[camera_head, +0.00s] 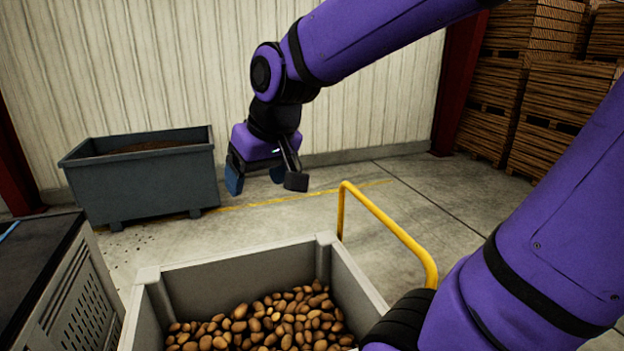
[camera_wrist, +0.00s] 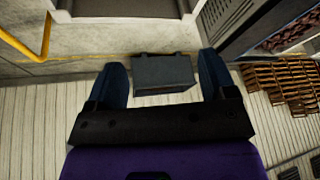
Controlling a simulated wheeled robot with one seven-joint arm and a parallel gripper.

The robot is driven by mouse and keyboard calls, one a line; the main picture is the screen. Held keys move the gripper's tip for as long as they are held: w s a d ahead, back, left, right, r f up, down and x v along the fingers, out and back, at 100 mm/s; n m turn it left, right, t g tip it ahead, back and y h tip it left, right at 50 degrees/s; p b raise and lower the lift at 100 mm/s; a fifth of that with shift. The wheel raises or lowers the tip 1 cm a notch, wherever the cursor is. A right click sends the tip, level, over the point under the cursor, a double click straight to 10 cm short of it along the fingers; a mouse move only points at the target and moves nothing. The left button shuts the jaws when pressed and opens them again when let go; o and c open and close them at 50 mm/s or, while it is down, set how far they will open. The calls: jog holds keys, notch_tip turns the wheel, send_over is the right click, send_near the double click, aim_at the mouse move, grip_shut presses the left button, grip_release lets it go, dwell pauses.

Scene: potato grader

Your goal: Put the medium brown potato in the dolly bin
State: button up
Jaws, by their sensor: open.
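A light grey bin (camera_head: 238,277) with a yellow handle (camera_head: 385,225) stands at the front of the head view; it appears to be the dolly bin. Many brown potatoes (camera_head: 270,322) lie in it, and I cannot tell which is the medium one. My gripper (camera_head: 256,183) hangs in the air above and beyond the bin's far wall, jaws pointing down. It is open. In the wrist view both blue fingers (camera_wrist: 162,62) stand wide apart with no potato between them.
A dark grey container (camera_head: 145,180) with brown contents stands by the corrugated wall at left. A dark vented crate (camera_head: 75,300) is at the left front. Wooden stacks (camera_head: 535,110) stand at the back right. The floor (camera_head: 400,200) behind the handle is clear.

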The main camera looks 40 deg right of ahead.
jog(key=s+d+r, duration=0.2)
jog(key=s, duration=0.9)
jog(key=shift+r+h, duration=0.2)
jog(key=shift+h, duration=0.2)
